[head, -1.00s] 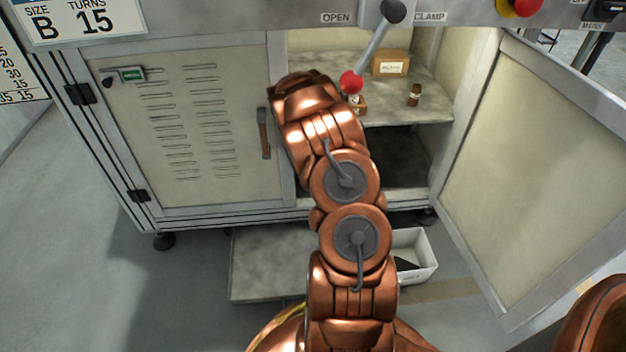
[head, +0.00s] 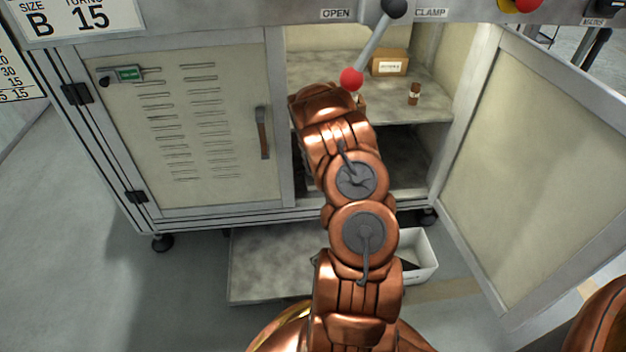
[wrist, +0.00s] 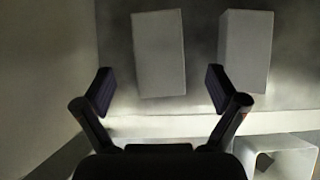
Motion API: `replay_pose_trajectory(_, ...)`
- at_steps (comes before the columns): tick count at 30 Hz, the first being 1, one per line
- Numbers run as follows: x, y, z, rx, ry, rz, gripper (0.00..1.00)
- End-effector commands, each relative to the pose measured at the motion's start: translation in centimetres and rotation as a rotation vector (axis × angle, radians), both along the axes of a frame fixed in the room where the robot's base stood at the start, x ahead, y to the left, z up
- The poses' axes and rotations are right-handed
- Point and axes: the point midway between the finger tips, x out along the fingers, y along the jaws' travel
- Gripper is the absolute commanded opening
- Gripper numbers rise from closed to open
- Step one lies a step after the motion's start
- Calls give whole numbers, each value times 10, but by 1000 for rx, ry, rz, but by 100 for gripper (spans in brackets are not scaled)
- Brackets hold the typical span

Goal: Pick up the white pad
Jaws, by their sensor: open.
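In the wrist view, two pale rectangular pieces lie on a dim grey surface: a left one (wrist: 159,55) and a right one (wrist: 246,50). Both look white to grey in the shade, and I cannot tell for sure which is the white pad. My gripper (wrist: 160,88) is open and empty. Its fingers stand apart to either side of the left piece's near end in the picture. I cannot tell the gap in depth. In the head view my arm reaches into the open cabinet bay and hides the gripper and both pieces.
The cabinet's right door (head: 540,170) stands open; the left door (head: 195,130) is shut. A shelf (head: 440,108) holds a cardboard box (head: 389,62) and a small brown bottle (head: 414,94). A red-knobbed lever (head: 351,78) hangs close to my arm. A white bin (head: 425,255) stands on the floor.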

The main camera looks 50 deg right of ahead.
Motion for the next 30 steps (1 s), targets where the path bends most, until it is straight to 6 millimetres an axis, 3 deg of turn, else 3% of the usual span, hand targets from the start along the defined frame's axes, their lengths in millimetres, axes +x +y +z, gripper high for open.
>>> replay_pose_trajectory(9,15,-10,-31,2,2,-1,95)
replay_pose_trajectory(21,18,-13,-36,0,1,-1,95)
replay_pose_trajectory(30,18,-13,-36,1,2,-1,66)
